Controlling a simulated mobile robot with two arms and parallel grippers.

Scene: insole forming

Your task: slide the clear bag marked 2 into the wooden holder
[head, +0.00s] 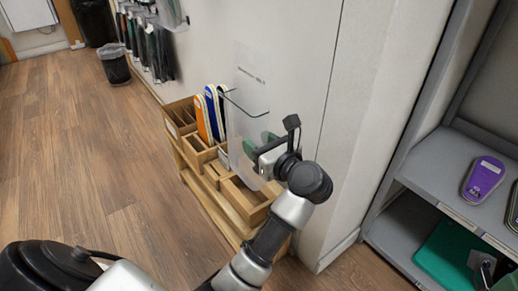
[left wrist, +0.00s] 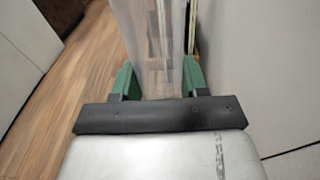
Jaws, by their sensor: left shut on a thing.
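My left gripper (head: 262,151) is shut on a clear bag (head: 239,158), near the wall. In the left wrist view, its green fingers stand either side of the clear bag (left wrist: 150,40), which extends away from them. The wooden holder (head: 212,196) stands low against the wall, below and left of the gripper. It has several open compartments. The bag hangs in front of its right part; I cannot tell whether its lower edge is inside a compartment. The mark 2 is not readable. A grey and dark part at the lower right corner may be my right gripper (head: 484,268); its fingers are unclear.
Orange and blue insoles (head: 209,115) stand upright in the holder's back compartments. A thin dark wire (head: 246,112) shows near the bag. A grey shelf (head: 425,178) with a purple insole (head: 484,177) is at the right. Wood floor (head: 80,165) at left is clear.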

